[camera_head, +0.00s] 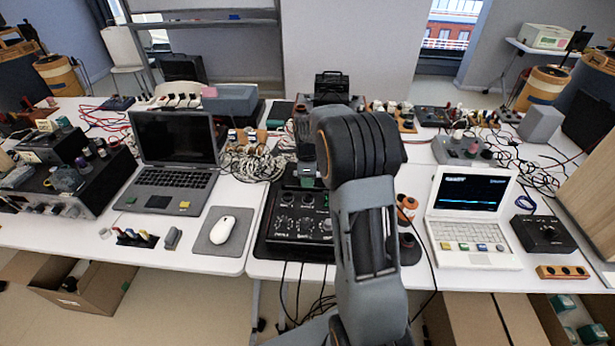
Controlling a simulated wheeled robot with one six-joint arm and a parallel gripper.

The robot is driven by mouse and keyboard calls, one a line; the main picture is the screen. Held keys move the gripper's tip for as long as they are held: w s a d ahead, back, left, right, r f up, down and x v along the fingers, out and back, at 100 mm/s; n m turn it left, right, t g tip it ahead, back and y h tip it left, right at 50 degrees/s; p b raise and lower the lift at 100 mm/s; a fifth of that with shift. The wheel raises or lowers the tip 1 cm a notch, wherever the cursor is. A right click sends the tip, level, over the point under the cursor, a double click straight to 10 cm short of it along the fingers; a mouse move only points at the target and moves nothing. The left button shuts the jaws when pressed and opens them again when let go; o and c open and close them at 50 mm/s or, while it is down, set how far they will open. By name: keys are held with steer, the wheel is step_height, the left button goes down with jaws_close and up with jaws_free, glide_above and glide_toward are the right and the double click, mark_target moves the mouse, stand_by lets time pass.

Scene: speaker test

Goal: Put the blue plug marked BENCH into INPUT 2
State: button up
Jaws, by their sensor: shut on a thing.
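My gripper (307,160) is at the end of my arm, small and dark, over the back part of a black device with knobs (300,228). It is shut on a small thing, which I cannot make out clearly. I cannot read a BENCH mark on anything, and no blue plug can be told for certain. I cannot tell which socket is INPUT 2. My arm hides the right part of the black device. A dark holder with several coloured pieces (135,238) lies at the left table's front edge.
Left of the device are a laptop (175,160), a white mouse (222,230) on a grey pad and a tangle of pale cable (250,164). To the right are a white laptop (470,215), a black one-knob box (543,233) and an orange block (562,272). Cables hang over the front edge.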

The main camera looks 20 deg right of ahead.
mark_target(308, 199)
steer(key=shift+f+b, duration=1.95)
steer(key=shift+f, duration=0.95)
steer(key=shift+f, duration=0.25)
steer(key=o, duration=1)
step_height(308, 199, up, 14)
steer(key=shift+f, duration=0.1)
